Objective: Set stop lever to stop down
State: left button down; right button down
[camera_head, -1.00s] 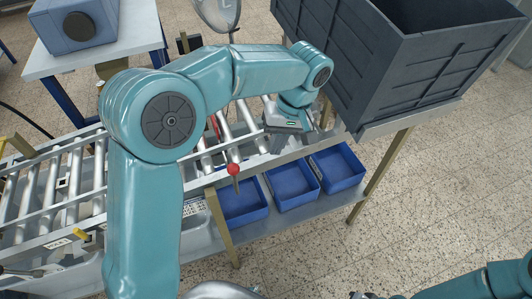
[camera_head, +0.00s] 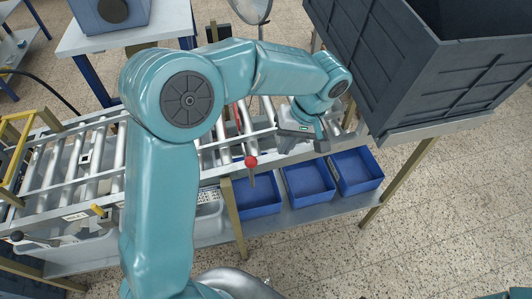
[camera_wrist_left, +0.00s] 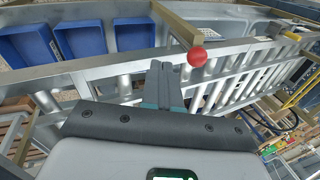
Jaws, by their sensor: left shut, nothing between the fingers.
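A lever with a red ball knob (camera_head: 251,162) stands at the front rail of the roller conveyor (camera_head: 75,208), its dark rod showing below the knob in the head view. The red knob also shows in the left wrist view (camera_wrist_left: 197,57), just right of and beyond the fingertips. My left gripper (camera_head: 321,141) is over the conveyor's right part, to the right of the knob and apart from it. Its fingers are together and empty in the wrist view (camera_wrist_left: 167,70). My right gripper is out of view.
Several blue bins (camera_head: 307,184) sit on the shelf under the front rail. A large dark crate (camera_head: 425,75) stands at the right. A black-knobbed lever (camera_head: 17,236) and a yellow piece (camera_head: 97,210) are at the left. The floor in front is clear.

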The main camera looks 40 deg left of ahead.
pick_arm(q)
jog(key=s+a+f+p, duration=0.1)
jog(key=s+a+f, duration=0.2)
jog(key=f, duration=0.1)
jog(key=shift+a, duration=0.3)
jog(key=shift+a, duration=0.1)
